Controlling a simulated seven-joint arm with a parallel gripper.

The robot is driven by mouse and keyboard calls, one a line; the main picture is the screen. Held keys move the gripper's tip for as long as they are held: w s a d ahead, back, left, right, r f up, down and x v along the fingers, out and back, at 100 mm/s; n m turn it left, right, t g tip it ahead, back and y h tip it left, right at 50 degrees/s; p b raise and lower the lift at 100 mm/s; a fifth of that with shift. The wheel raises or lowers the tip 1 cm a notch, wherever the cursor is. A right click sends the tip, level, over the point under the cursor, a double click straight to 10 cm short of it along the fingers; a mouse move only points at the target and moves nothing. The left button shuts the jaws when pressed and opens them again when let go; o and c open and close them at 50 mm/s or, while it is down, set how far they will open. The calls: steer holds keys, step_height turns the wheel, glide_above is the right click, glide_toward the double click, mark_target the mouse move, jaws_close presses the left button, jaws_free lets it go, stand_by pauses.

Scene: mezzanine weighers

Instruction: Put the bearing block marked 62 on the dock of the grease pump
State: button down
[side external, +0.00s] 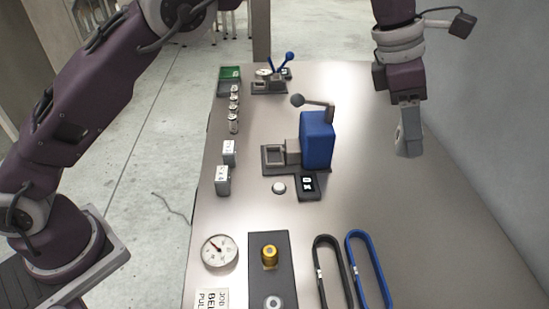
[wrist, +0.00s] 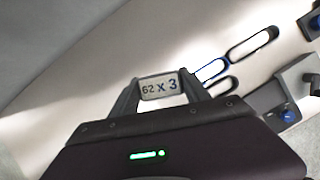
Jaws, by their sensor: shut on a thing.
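My gripper (side external: 409,148) hangs above the right side of the table, to the right of the blue machine. In the wrist view it is shut on a grey block with a pale label reading "62 x 3" (wrist: 159,87), held between both fingers. In the side view the block is hard to tell from the fingers. The blue machine (side external: 317,139), with a lever on top, looks like the grease pump. A grey square-framed dock (side external: 274,163) adjoins its left side and looks empty. A small dark display (side external: 308,185) stands in front of it.
Two labelled blocks (side external: 222,181) stand at the left edge, with several small cylinders behind them. A smaller device with blue levers (side external: 269,87) stands at the back. A gauge (side external: 220,251), a dark plate (side external: 284,300) and belt loops (side external: 369,272) lie in front.

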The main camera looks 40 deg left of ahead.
steer(key=a+n+t, duration=0.1)
steer(key=a+n, duration=0.3)
steer(key=a, duration=2.7)
steer(key=shift+y, duration=0.4)
steer(key=f, duration=2.1)
steer(key=shift+w+d, duration=0.25)
steer(key=shift+w, duration=0.15)
steer(key=shift+f, duration=0.1)
steer(key=shift+f, duration=0.15)
